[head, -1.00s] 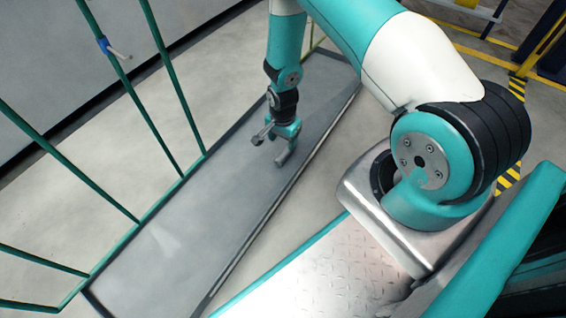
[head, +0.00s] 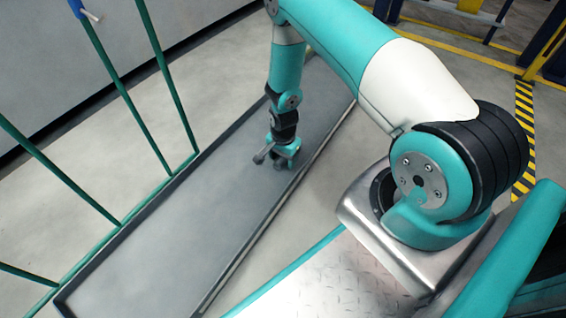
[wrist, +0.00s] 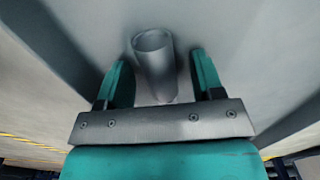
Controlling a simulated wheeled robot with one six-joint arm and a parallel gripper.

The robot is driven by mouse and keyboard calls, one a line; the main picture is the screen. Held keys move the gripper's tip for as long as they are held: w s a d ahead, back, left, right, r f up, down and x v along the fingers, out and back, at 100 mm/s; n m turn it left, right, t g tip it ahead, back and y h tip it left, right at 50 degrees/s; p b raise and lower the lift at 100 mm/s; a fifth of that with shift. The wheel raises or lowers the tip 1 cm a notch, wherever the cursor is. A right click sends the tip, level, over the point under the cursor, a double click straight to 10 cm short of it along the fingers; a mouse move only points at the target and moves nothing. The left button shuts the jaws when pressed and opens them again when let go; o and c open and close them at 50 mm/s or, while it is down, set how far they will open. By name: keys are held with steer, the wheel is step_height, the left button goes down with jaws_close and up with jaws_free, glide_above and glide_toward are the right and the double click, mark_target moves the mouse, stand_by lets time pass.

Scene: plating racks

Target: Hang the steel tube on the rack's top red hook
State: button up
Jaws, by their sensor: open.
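The steel tube (wrist: 154,66) is a plain grey cylinder, its open end showing in the wrist view. It lies between the two teal fingers of my gripper (wrist: 160,58). The fingers are apart, with a clear gap on the tube's right and a narrower one on its left. In the head view my gripper (head: 275,162) is low over the grey tray (head: 185,225), and I cannot make out the tube clearly there. A blue hook with a pale tip (head: 88,13) is on the green rack (head: 122,90) at upper left. No red hook is in view.
The tray is long and shallow with a raised dark rim, and its near part is bare. The green rack bars stand along its left side. Yellow-black floor striping (head: 523,125) is at the right.

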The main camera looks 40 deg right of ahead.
steer(key=shift+r, duration=0.1)
steer(key=c, duration=1.1)
steer(key=shift+o, duration=0.3)
